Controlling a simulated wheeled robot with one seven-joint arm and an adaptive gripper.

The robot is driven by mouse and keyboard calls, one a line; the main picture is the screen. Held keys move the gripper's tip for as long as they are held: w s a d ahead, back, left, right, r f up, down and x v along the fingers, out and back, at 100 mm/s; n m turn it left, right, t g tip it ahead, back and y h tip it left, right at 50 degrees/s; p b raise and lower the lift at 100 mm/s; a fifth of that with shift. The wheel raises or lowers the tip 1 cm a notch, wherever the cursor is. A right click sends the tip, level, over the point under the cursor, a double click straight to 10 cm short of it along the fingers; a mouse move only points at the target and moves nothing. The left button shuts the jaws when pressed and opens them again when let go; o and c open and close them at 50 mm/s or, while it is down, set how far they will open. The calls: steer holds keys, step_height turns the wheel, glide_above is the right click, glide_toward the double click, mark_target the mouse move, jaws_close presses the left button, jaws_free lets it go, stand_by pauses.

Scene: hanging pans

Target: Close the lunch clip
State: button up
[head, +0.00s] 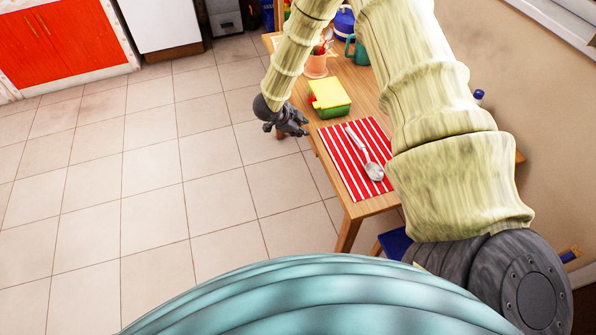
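A lunch box (331,94) with a yellow lid and a green base sits on the wooden table. A small red part, perhaps its clip, shows at the box's left edge. It is too small to tell whether it is open or shut. My gripper (298,124) is dark grey, at the end of my pale arm. In the picture it lies left of and slightly below the box, over the table's left edge, apart from the box. Its fingers are too small and dark to tell whether they are open.
A red-and-white striped mat (350,172) with a metal spoon (373,171) lies in front of the box. Tiled floor (150,170) to the left is clear.

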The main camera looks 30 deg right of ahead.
steer(key=s+a+f+n+t+y+b, duration=0.2)
steer(key=s+a+f+n, duration=0.6)
steer(key=s+f+n, duration=0.2)
steer(key=s+n, duration=0.1)
steer(key=s, duration=0.1)
steer(key=shift+s+a+f, duration=0.3)
steer(key=shift+s+a, duration=0.05)
steer(key=shift+s, duration=0.05)
stand_by(0.4)
